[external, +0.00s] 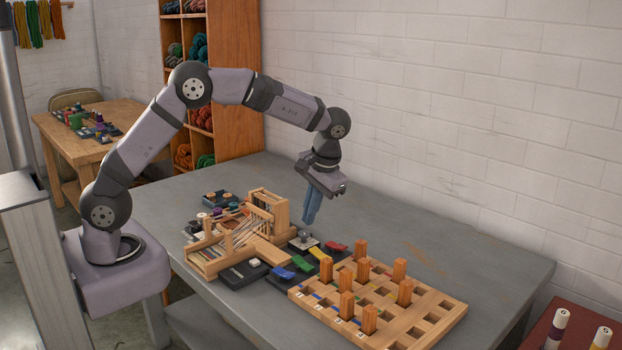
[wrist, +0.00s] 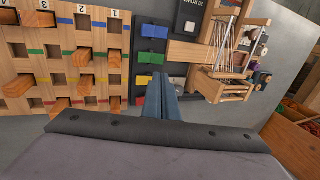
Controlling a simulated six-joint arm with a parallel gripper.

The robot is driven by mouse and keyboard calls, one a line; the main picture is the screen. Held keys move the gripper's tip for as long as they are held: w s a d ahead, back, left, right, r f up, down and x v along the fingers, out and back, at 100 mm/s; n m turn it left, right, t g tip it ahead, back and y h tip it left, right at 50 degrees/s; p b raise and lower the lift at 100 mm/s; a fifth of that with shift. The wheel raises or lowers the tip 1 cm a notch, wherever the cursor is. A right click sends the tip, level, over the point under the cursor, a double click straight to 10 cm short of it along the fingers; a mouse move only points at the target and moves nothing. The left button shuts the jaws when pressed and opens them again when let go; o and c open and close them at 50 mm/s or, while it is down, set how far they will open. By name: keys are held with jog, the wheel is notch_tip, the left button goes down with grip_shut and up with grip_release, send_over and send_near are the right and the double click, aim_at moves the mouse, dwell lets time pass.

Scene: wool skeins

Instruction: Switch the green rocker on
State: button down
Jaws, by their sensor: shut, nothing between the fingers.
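The green rocker (external: 302,263) sits in a dark switch strip between a blue rocker (external: 283,272) and a yellow one (external: 318,253). In the wrist view the green rocker (wrist: 151,57) lies just beyond my fingertips, slightly left of them. I cannot tell which way it is tilted. My gripper (external: 308,222) is shut and empty, its blue fingers pointing down above the far end of the strip, apart from it. In the wrist view my gripper (wrist: 160,80) points toward the strip and hides part of its near end.
A red rocker (external: 337,246) is at the strip's far end. A wooden peg board (external: 440,312) with several upright pegs stands beside the strip. A small wooden loom (external: 205,262) stands on the other side. The table's right part (external: 500,262) is clear.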

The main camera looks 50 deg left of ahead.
aim_at(297, 258)
jog(key=p+x, duration=0.3)
jog(key=x, duration=1)
jog(key=shift+a+f+h, duration=0.2)
jog(key=shift+a+h, duration=0.05)
jog(key=shift+h, duration=0.15)
jog(key=shift+d, duration=0.25)
jog(key=shift+d+r, duration=0.15)
jog(key=shift+d, duration=0.5)
